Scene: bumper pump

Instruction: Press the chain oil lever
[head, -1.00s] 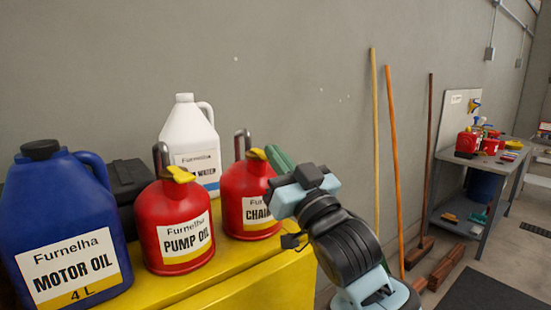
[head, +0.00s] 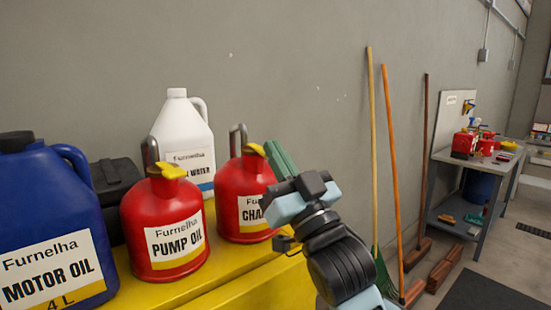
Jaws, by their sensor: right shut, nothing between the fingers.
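The chain oil can (head: 232,190) is a red can with a grey spout and a yellow lever (head: 254,149) on top. It stands upright on the yellow cabinet top, its label partly hidden behind my right gripper. My right gripper (head: 273,148) has green fingers, shut and empty. Their tips are just right of the yellow lever, close to it. I cannot tell whether they touch it. My left gripper is not in view.
A red pump oil can (head: 146,215) with its own yellow lever stands left of the chain oil. A blue motor oil jug (head: 50,210) is nearer left, a white water jug (head: 183,132) behind. Brooms lean on the wall (head: 290,60) at right, before a workbench (head: 480,165).

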